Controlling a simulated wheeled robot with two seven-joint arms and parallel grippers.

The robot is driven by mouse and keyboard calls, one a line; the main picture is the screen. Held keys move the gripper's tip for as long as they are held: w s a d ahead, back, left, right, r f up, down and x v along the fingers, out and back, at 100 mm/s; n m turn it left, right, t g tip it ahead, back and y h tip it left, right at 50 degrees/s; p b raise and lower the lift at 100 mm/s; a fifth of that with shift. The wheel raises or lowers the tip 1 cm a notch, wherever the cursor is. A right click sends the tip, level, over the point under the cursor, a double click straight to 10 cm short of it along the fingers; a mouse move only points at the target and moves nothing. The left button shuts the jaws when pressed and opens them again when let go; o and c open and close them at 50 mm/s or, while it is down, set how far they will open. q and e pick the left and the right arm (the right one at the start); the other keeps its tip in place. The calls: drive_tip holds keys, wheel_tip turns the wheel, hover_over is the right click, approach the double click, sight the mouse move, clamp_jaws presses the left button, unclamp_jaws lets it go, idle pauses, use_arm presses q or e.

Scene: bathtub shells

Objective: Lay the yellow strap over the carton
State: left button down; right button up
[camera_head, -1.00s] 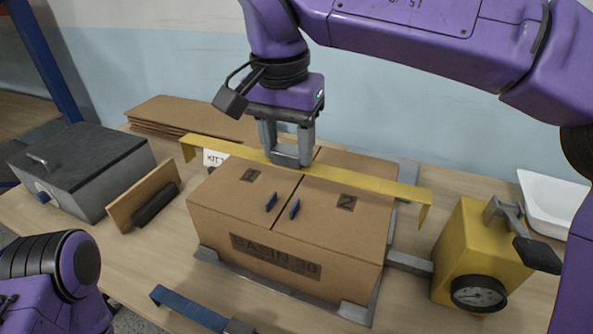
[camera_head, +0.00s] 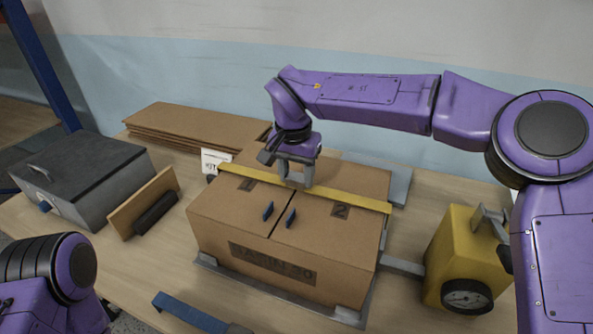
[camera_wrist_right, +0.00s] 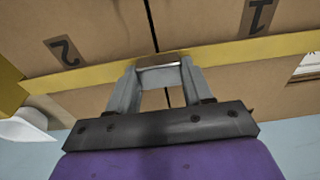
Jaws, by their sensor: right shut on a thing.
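The yellow strap (camera_head: 344,196) lies lengthwise across the top of the brown carton (camera_head: 325,221), toward its back edge. Its left end reaches past the carton's left side near the small sign, and its right end is at the right edge. The carton's two flaps are closed, marked 1 and 2, with small blue tabs. My right gripper (camera_head: 296,180) is shut on the strap near its middle. The right wrist view also shows the strap (camera_wrist_right: 225,56) between the fingertips (camera_wrist_right: 158,64), against the carton top. My left gripper is not in view; only part of my left arm shows.
A yellow device with a dial (camera_head: 452,258) stands right of the carton. A grey metal box (camera_head: 85,165) and a wooden board with a black roll (camera_head: 145,203) are at the left. Flat cardboard (camera_head: 195,128) lies behind. A blue bar (camera_head: 190,310) lies in front.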

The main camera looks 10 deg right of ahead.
drive_tip(key=shift+s+r, duration=0.1)
drive_tip(key=shift+s, duration=0.05)
drive_tip(key=shift+f, duration=0.4)
drive_tip(key=o, duration=1.1)
drive_tip(key=r, duration=0.8)
drive_tip(key=s+a+r, duration=0.1)
drive_tip(key=r, duration=0.3)
drive_tip(key=shift+r+p, duration=0.35)
drive_tip(key=shift+r, duration=0.05)
